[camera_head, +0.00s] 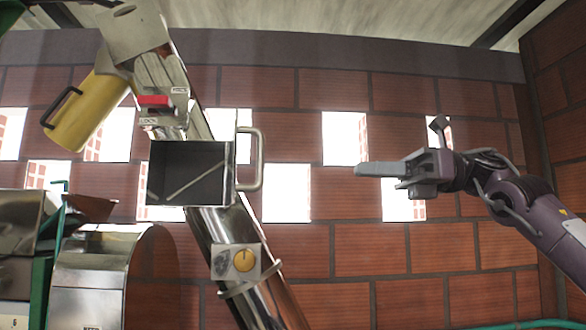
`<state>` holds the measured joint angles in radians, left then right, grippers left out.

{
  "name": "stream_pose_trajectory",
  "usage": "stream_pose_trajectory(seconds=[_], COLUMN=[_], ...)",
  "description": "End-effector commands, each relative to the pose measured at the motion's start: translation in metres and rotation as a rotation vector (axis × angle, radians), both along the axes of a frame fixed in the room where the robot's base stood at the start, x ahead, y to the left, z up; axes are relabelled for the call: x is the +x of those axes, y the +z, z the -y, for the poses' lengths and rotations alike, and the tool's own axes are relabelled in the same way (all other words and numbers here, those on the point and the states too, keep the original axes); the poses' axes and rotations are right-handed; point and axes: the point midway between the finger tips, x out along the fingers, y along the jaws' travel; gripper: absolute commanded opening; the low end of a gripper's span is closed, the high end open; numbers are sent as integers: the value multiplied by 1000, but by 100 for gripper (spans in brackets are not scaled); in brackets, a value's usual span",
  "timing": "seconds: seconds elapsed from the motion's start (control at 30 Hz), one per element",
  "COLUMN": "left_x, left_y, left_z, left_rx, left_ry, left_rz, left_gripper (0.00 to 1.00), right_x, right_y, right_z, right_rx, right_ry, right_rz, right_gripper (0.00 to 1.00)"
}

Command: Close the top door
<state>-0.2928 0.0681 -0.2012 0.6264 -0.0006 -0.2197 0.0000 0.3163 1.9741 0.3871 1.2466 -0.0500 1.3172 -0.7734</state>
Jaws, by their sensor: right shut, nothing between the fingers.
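A square metal opening (187,173) with a dark inside shows on the slanted steel elevator tube (215,228), left of centre. A door (232,172) stands at its right edge, seen nearly edge-on and swung open. A pale metal handle (257,160) sticks out from the door to the right. My right gripper (364,169) comes in from the right, with its fingers shut and empty, pointing left. It is at about the handle's height in the picture, with a clear gap between them. My left gripper is not in view.
A yellow cylinder (88,110) with a black handle hangs at the upper left. Metal machinery (90,285) fills the lower left. A brick wall (365,250) with bright openings stands behind.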

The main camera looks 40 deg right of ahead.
Motion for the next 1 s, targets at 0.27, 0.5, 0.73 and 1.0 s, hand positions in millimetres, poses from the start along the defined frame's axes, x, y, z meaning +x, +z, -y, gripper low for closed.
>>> stream_pose_trajectory(seconds=[0.27, 0.5, 0.73, 1.0], left_x=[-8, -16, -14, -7], left_y=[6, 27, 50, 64], left_z=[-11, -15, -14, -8], left_rx=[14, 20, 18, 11], left_ry=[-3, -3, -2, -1], left_rz=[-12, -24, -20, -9], left_gripper=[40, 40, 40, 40], right_x=[-6, 21, 44, 58], right_y=[10, 11, 11, 7], right_z=[-22, -65, -102, -123], right_rx=[-53, -52, -50, -49], right_ry=[19, 20, 19, 16], right_rz=[17, 14, 14, 16], right_gripper=[0, 0, 0, 0])
